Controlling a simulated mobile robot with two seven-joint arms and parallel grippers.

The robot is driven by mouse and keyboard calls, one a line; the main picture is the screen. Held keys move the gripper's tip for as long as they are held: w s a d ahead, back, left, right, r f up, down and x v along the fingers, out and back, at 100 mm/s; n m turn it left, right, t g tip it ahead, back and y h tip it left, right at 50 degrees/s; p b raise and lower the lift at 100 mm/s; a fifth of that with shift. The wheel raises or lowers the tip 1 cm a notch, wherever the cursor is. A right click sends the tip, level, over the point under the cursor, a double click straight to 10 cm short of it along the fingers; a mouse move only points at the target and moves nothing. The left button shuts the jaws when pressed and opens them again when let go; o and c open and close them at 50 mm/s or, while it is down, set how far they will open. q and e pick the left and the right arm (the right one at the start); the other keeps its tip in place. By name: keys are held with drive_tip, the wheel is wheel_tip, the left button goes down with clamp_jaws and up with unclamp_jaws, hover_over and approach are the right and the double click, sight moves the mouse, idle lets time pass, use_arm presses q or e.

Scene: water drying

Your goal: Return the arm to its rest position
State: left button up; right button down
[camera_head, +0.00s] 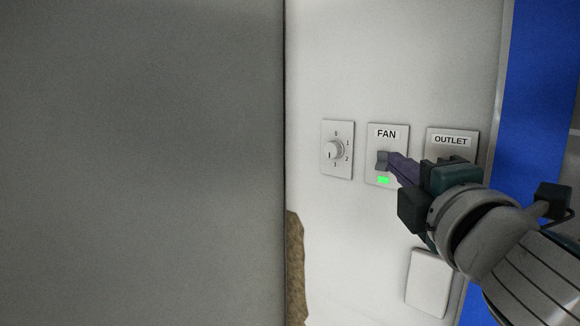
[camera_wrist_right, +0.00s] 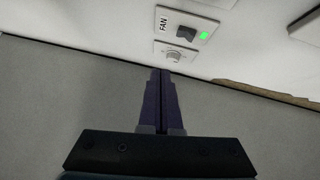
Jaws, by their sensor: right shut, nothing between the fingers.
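My right gripper (camera_head: 390,160) is at the wall on the right side of the head view, its purple fingers shut and empty. Its tips overlap the FAN switch plate (camera_head: 375,173) in the picture; I cannot tell from this view whether they touch it. A green light glows on the plate below the rocker. In the right wrist view the shut fingers (camera_wrist_right: 161,75) point toward the dial, and the FAN plate (camera_wrist_right: 204,36) with its green light shows apart from the tips. My left gripper is not in view.
A white dial plate (camera_head: 337,150) is left of the FAN plate. An OUTLET plate (camera_head: 451,139) is to its right, partly hidden by my right gripper. A blank white plate (camera_head: 428,284) is lower down. A large grey surface (camera_head: 140,160) fills the left half. The wall has a brown damaged patch (camera_head: 295,265).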

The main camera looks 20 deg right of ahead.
drive_tip(key=shift+s, duration=0.1)
idle(0.4)
drive_tip(key=s+a+f+m+g+y+p, duration=0.15)
drive_tip(key=s+f+m+g+p, duration=0.25)
drive_tip(key=s+f+m+g, duration=0.4)
drive_tip(key=s+a+f+m+g+y+p, duration=0.1)
drive_tip(key=s+a+f+m+g+y, duration=0.1)
drive_tip(key=s+a, duration=0.3)
drive_tip(key=s+a+f+m+g+y+p, duration=0.1)
drive_tip(key=s+a+f+m+g+y, duration=0.2)
drive_tip(key=s, duration=0.7)
drive_tip(key=shift+s+a+f+g+p, duration=0.4)
drive_tip(key=shift+a+g, duration=0.3)
drive_tip(key=shift+a, duration=0.5)
drive_tip(key=shift+w+y, duration=0.15)
drive_tip(key=shift+y, duration=0.1)
